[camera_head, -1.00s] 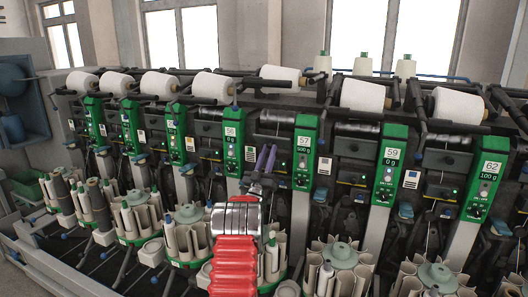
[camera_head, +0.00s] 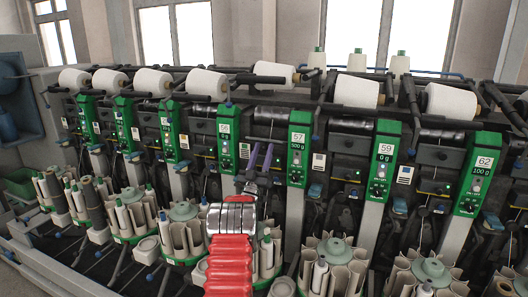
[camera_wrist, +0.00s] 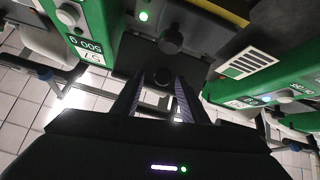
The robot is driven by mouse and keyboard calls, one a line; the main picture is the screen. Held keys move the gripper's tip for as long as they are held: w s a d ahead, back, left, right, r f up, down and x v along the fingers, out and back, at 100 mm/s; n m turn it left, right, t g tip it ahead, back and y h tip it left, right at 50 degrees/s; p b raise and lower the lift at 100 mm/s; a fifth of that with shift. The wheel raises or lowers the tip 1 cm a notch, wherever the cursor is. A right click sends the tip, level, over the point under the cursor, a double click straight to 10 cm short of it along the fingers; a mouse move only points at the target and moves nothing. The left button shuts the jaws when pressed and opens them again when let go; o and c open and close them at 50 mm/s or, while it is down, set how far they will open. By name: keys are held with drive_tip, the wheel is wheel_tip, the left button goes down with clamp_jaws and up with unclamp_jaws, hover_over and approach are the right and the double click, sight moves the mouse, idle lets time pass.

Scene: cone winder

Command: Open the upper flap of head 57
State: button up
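Head 57 has a green panel (camera_head: 299,150) with a white number label, in the middle of the head view. In the wrist view this panel (camera_wrist: 88,25) is at upper left, its label upside down. My gripper (camera_head: 260,155) is in front of the dark area just left of that panel. In the wrist view its two fingers (camera_wrist: 158,92) are apart, with nothing held. Beyond the tips is a dark plate (camera_wrist: 135,60) with a round dark knob (camera_wrist: 171,40). A second dark round part lies between the tips. I cannot tell which part is the upper flap or whether tips touch it.
Neighbouring green panels of head 56 (camera_head: 226,140) and head 59 (camera_head: 381,160) stand close on either side. White yarn cones (camera_head: 356,91) line the top. Bobbin magazines (camera_head: 334,262) stand low in front. A white slotted label (camera_wrist: 247,62) is right of the plate.

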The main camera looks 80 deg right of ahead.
drive_tip(key=shift+r, duration=0.1)
drive_tip(key=shift+a, duration=0.1)
drive_tip(key=w+a+f, duration=0.1)
drive_tip(key=w+a, duration=0.2)
drive_tip(key=a, duration=0.9)
drive_tip(key=shift+a, duration=0.15)
drive_tip(key=shift+c, duration=0.4)
